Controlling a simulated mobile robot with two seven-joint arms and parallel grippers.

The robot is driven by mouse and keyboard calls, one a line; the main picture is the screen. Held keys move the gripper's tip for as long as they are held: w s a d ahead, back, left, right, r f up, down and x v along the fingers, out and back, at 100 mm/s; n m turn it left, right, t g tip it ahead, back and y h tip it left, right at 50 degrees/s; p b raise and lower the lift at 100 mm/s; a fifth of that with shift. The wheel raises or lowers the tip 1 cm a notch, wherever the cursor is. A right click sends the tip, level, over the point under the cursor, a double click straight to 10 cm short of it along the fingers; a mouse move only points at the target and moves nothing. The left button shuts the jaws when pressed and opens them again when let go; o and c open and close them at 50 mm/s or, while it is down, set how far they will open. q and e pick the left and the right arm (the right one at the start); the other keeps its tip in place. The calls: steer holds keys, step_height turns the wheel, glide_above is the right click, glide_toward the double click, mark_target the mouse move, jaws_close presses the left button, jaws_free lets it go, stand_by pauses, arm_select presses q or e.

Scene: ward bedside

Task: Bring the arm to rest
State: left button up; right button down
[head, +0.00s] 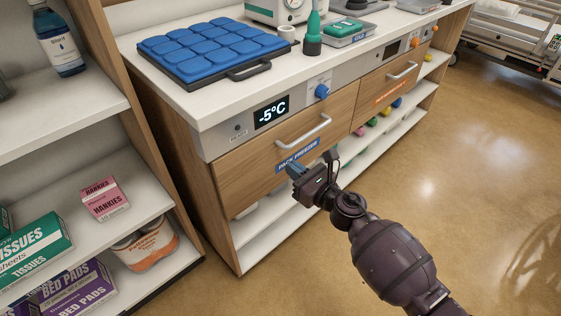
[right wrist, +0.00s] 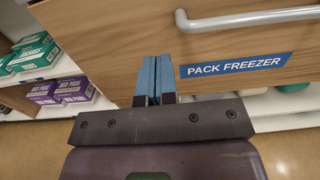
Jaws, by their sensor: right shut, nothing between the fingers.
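My right gripper (head: 294,172) is in front of the wooden pack freezer drawer (head: 262,163), below its pale bar handle (head: 304,132). In the right wrist view its two blue fingers (right wrist: 153,80) are together with nothing between them. They lie left of the blue "PACK FREEZER" label (right wrist: 237,65) and below the handle (right wrist: 250,18). The gripper is apart from the handle; whether the fingertips touch the drawer front I cannot tell. The drawer looks shut. My left gripper is not in view.
The counter (head: 205,112) carries a blue padded tray (head: 215,45) and a green bottle (head: 313,38). A display reading -5°C (head: 271,111) sits above the drawer. Shelves with tissues (head: 38,252) and hankies (head: 104,199) stand at left. The floor (head: 470,150) at right is clear.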

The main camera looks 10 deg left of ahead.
arm_select(q)
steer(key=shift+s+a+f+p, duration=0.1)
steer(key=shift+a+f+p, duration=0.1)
steer(key=shift+p, duration=0.15)
arm_select(e)
steer(key=v, duration=0.7)
steer(key=shift+f, duration=0.15)
